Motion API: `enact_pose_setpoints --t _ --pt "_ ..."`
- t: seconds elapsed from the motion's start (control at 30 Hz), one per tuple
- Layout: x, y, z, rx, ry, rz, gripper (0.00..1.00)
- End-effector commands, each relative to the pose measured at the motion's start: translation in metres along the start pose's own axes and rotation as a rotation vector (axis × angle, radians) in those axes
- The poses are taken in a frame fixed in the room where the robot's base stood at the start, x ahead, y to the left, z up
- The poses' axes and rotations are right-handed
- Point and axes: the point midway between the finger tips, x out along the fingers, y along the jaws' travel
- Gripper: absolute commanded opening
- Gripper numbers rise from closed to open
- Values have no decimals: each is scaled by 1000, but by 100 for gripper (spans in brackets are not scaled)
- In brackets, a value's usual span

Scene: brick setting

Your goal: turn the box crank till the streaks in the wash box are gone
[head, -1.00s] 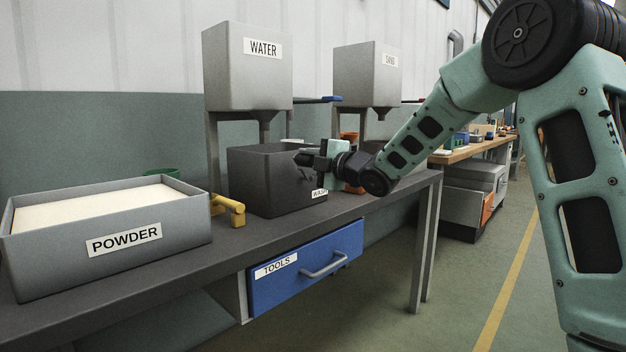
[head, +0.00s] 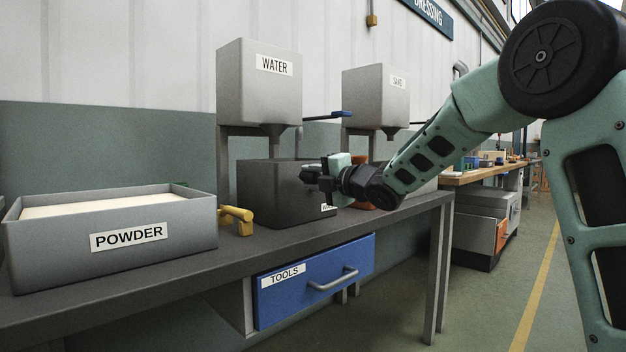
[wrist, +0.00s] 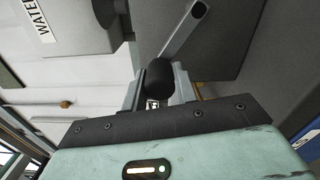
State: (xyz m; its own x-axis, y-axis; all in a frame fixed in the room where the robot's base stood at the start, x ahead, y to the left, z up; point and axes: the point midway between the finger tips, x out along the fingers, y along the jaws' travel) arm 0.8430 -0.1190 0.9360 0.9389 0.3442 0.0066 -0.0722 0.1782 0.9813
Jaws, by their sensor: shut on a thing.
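The dark grey wash box (head: 268,195) stands on the bench under the water tank, its label partly hidden by my gripper. My gripper (head: 318,172) is at the box's right side. In the wrist view my gripper (wrist: 158,88) is shut on the black knob (wrist: 160,74) of the box crank. The crank's grey arm (wrist: 184,34) runs from the knob up and right to a pivot on the box wall (wrist: 232,40). The inside of the box is hidden in both views, so I cannot tell whether streaks are there.
The water tank (head: 258,95) and sand tank (head: 375,98) stand behind. A powder tray (head: 60,250) and a yellow fitting (head: 237,216) are left of the box. A blue tools drawer (head: 300,300) is below. The floor in front is open.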

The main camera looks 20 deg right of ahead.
Motion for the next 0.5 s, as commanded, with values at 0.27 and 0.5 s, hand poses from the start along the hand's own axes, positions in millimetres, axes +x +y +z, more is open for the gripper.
enact_pose_setpoints --t 0.27,0.5 --pt "0 -1 2 1 -3 -1 50" --pt "-1 0 1 1 -1 0 50"
